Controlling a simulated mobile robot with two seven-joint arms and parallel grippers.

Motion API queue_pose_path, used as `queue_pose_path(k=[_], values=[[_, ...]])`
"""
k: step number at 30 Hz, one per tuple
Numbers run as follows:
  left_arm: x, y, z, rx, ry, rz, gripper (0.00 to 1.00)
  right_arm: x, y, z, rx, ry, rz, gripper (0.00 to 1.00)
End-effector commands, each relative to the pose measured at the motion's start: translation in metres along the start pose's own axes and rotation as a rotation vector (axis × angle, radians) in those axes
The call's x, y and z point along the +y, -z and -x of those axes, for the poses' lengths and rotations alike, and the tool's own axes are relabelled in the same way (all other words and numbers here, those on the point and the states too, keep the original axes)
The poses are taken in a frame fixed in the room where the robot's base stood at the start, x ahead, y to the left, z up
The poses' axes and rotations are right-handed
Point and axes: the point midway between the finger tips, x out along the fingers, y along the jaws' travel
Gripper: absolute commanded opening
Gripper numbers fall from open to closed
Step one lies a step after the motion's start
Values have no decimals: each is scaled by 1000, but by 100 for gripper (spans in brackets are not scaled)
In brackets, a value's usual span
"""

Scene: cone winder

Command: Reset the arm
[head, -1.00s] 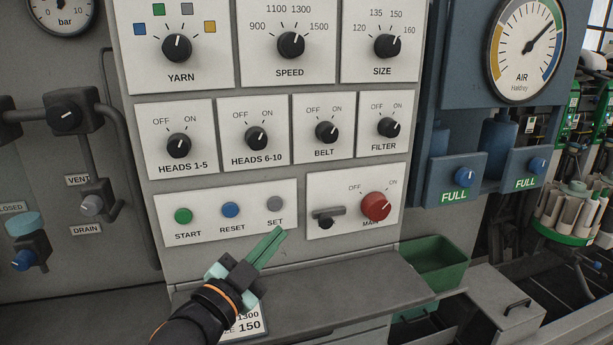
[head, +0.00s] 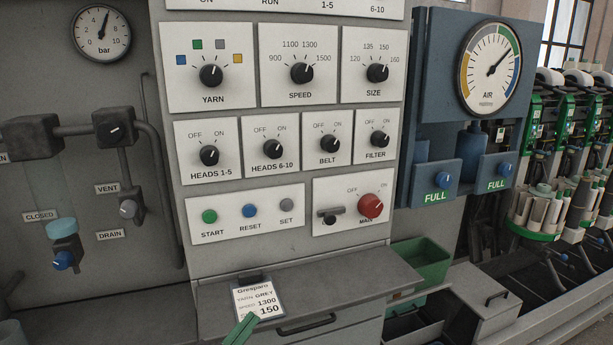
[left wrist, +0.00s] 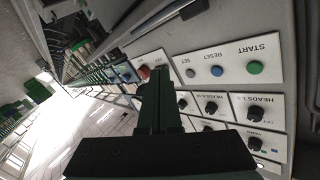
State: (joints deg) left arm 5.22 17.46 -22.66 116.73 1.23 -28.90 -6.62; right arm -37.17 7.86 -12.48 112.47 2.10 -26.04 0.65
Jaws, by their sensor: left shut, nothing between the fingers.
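My left gripper (head: 243,327) shows only as green fingertips at the bottom edge of the head view, in front of the ledge and below the button plate. In the left wrist view its shut fingers (left wrist: 158,90) are dark and hold nothing. They are apart from the buttons. The rest of the left arm is out of the head view. My right gripper is in neither view.
The panel carries a green START button (head: 209,216), blue RESET button (head: 249,211), grey SET button (head: 286,205) and red MAIN knob (head: 370,206). A card (head: 258,298) stands at the ledge (head: 350,275). A green bin (head: 422,262) is right of it.

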Motion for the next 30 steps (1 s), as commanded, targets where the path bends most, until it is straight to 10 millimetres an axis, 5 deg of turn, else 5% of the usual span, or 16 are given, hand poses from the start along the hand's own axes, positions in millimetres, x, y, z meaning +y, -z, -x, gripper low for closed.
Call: queue_pose_path(k=[5,9,15,21,30], values=[[38,-84,44,-204,-23,179,0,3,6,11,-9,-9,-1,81],[73,-148,99,-379,-25,316,0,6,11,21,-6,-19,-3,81],[115,-210,182,-589,-12,457,0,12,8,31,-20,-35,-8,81],[133,-232,224,-681,0,513,0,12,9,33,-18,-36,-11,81],[134,-233,226,-685,0,515,0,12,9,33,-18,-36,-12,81]])
